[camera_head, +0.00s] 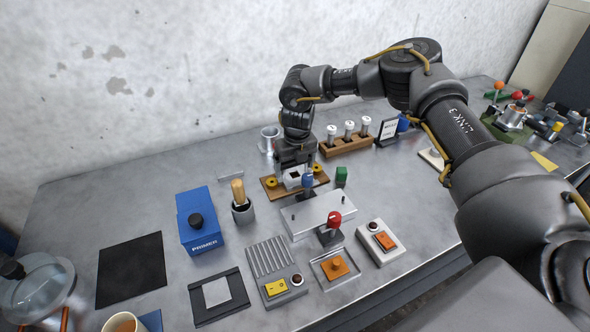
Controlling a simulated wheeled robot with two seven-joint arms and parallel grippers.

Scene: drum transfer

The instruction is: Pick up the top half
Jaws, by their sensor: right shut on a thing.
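My right gripper (293,168) comes down from above onto a wooden board (268,192) near the middle of the table. It is shut on a small whitish block with a dark square in its face (292,180), which I take to be the top half. The block is at the board, between two yellow round pieces (271,182). I cannot tell whether it touches the board, and the gripper hides its upper part. My left gripper is out of view.
A cup with a wooden handle (241,210) and a blue PRIMER box (200,228) stand left. A wooden rack of white-topped vials (345,144) and a metal mug (268,140) stand behind. A black mat (128,270) lies bare.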

